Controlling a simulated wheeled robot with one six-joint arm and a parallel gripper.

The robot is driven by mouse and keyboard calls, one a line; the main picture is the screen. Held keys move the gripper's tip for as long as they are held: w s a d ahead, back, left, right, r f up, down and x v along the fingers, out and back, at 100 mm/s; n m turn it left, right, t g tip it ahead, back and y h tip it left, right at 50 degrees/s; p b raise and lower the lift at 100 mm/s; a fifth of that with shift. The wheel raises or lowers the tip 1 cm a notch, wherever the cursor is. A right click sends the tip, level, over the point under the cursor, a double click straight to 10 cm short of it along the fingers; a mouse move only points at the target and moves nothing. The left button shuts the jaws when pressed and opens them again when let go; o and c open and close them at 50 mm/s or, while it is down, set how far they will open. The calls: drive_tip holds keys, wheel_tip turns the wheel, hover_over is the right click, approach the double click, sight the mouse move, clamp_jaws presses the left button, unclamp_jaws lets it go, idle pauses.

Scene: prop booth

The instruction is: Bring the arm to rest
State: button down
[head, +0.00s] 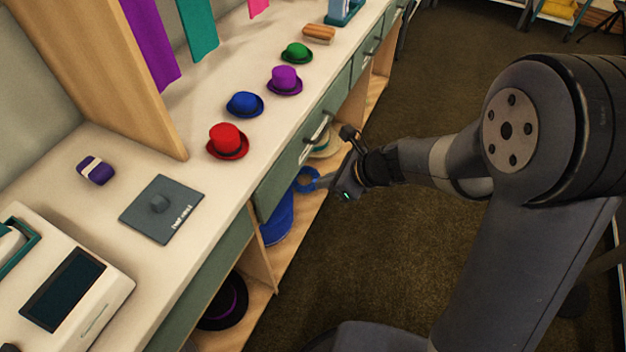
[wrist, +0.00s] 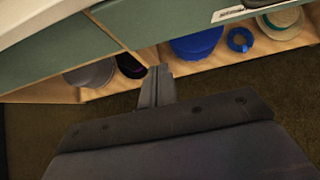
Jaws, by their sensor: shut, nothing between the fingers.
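My arm reaches in from the right in the head view. My gripper (head: 318,183) is shut and empty, in front of the open shelf under the counter's drawers. In the wrist view the shut fingers (wrist: 157,78) point at the cubbies, and I cannot tell how far they are from the shelf's edge. Nothing is held.
The counter (head: 120,150) holds red (head: 227,140), blue (head: 244,104), purple (head: 285,80) and green (head: 297,53) hats. A blue hat (wrist: 197,46) and a blue ring (wrist: 240,40) are on the shelf below. A drawer handle (head: 318,130) juts out near my gripper.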

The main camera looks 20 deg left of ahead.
drive_tip(key=shift+d+r, duration=0.2)
drive_tip(key=shift+d, duration=0.05)
drive_tip(key=b, duration=0.2)
approach(277, 186)
drive_tip(key=shift+w+x, duration=0.1)
drive_tip(key=shift+x, duration=1.4)
drive_tip(key=shift+w+x, duration=0.15)
drive_tip(key=shift+x, duration=1.4)
drive_tip(key=shift+s+d, duration=0.15)
